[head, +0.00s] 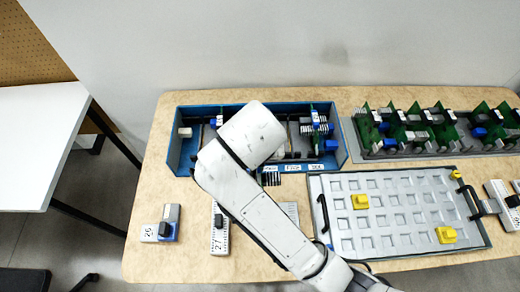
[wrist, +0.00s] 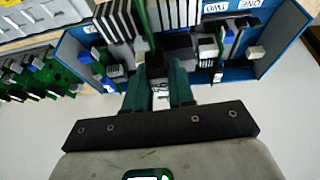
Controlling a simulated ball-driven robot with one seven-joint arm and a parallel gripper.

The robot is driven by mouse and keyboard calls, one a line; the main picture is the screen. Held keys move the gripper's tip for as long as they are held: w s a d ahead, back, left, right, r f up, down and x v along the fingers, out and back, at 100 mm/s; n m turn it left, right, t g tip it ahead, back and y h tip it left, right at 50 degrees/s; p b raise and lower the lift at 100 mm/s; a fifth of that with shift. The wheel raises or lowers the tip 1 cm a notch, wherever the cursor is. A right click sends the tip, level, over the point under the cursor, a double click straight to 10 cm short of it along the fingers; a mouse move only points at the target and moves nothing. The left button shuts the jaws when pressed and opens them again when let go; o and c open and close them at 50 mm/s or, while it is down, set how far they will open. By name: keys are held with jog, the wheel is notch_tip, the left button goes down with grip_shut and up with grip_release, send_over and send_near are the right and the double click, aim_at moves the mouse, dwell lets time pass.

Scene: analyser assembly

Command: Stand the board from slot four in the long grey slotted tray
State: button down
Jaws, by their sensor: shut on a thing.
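The blue open case (head: 176,152) stands at the back of the table, with boards and modules in it and small labels along its front edge. My gripper is hidden behind my arm in the head view. In the wrist view my gripper (wrist: 161,78) has its green fingers shut on a board (wrist: 157,72), seen edge-on and mostly hidden, at the case (wrist: 272,72). I cannot tell which slot it belongs to, or whether it is clear of the case. The long grey slotted tray (head: 372,154) lies to the right, holding several upright green boards.
A pale tray of square pockets (head: 400,244) with two yellow blocks (head: 446,235) lies in front of the grey tray. Small modules (head: 161,224) lie at the front left and more at the right edge. A wall rises behind the table.

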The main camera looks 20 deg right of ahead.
jog(key=shift+r+p, duration=1.9)
